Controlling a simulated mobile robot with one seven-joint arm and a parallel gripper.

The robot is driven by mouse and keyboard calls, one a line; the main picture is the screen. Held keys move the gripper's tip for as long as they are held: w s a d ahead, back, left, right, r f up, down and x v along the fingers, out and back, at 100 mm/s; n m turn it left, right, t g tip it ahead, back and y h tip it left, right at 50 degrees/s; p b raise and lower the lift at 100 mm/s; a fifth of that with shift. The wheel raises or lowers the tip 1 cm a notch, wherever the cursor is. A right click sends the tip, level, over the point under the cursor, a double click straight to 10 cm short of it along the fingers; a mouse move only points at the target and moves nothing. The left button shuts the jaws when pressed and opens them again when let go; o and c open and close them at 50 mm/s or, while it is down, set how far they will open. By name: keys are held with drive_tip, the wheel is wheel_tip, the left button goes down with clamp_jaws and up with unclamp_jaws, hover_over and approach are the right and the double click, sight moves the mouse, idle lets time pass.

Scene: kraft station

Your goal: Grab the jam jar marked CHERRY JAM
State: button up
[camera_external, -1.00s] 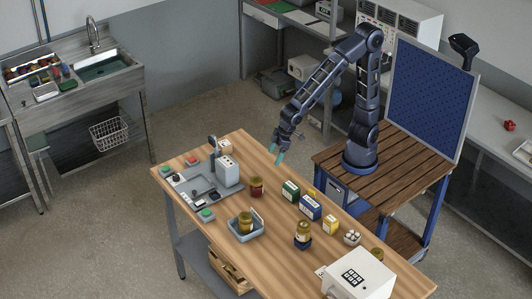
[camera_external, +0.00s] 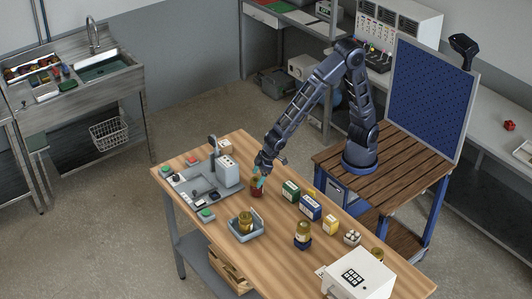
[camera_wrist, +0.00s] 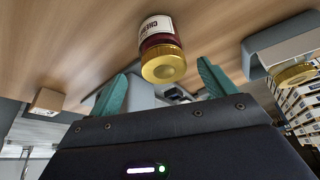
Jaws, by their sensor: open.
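A dark red jar with a gold lid (camera_wrist: 160,40) stands upright on the wooden table. Its white label shows letters that look like the start of CHERRY; the rest is turned away. The same red jar (camera_external: 257,191) is partly covered by my gripper (camera_external: 262,179) in the external view. In the wrist view my gripper (camera_wrist: 163,72) is open, with one teal finger on each side of the jar's lid in the picture. Nothing is held. I cannot tell whether a finger touches the jar.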

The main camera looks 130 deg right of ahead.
drive_tip(key=shift+a+x, duration=0.15)
drive_tip(key=shift+x, duration=1.2)
drive_tip(key=shift+a+x, duration=0.15)
drive_tip(key=shift+x, duration=1.2)
drive_tip(key=c, duration=1.3)
